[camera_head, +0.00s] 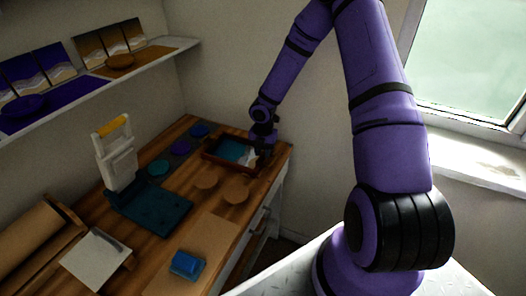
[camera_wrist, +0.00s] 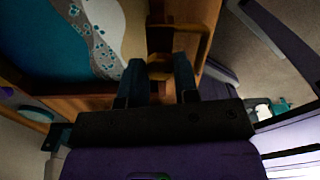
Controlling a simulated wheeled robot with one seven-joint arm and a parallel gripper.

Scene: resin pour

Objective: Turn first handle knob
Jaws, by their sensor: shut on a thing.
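The tray (camera_head: 207,157) lies at the far end of the wooden bench, with teal and white resin inside. In the wrist view, its resin surface (camera_wrist: 60,45) is teal, white and blue-spotted at the upper left. A brown handle (camera_wrist: 207,45) stands at the tray's edge. My gripper (camera_wrist: 160,72) has its two dark fingers on either side of a brown handle knob (camera_wrist: 160,66) and is shut on it. In the head view, my gripper (camera_head: 264,148) is at the tray's right end. The knob is hidden there, and its turn angle cannot be told.
Round wooden coasters (camera_head: 236,191) lie in front of the tray, and small coloured discs (camera_head: 159,167) lie to its left. A white stand (camera_head: 117,160) rises from a dark teal mat (camera_head: 160,212). A blue block (camera_head: 187,263) sits near the front edge. A shelf (camera_head: 150,52) hangs above.

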